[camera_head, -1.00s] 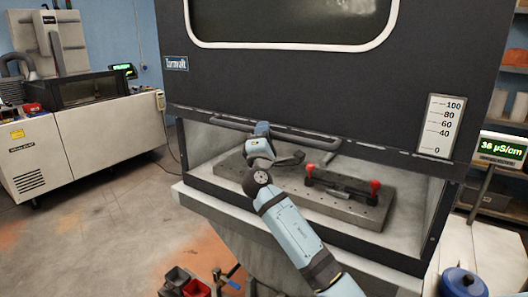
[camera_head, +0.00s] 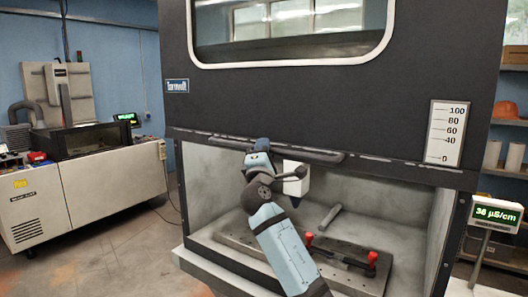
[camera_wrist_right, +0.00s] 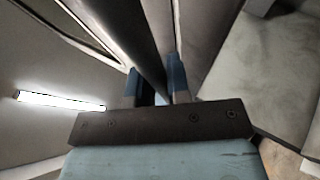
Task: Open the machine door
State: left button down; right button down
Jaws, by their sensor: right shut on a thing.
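The machine door (camera_head: 300,98) is a dark sliding panel with a white-framed window. It stands partly raised, with an opening below its lower edge. A dark horizontal bar handle (camera_head: 322,156) runs along its lower part. In the right wrist view the two blue fingers of the gripper (camera_wrist_right: 155,88) close on either side of the dark bar handle (camera_wrist_right: 142,40). My left gripper is in no view.
Inside the opening is a metal plate (camera_head: 230,245) with a red-handled clamp fixture (camera_head: 340,256). A white-and-dark part (camera_head: 295,184) hangs behind my arm. A graduated scale (camera_head: 446,134) is on the machine front. A conductivity display (camera_head: 495,214) stands at right.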

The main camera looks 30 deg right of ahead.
jog(key=c, duration=1.1)
grip_release()
jog(key=shift+a+f, duration=0.1)
jog(key=b+v, duration=0.4)
jog(key=v, duration=0.9)
jog(key=shift+s+a, duration=0.2)
jog(key=shift+s, duration=0.05)
jog(key=shift+f, duration=0.1)
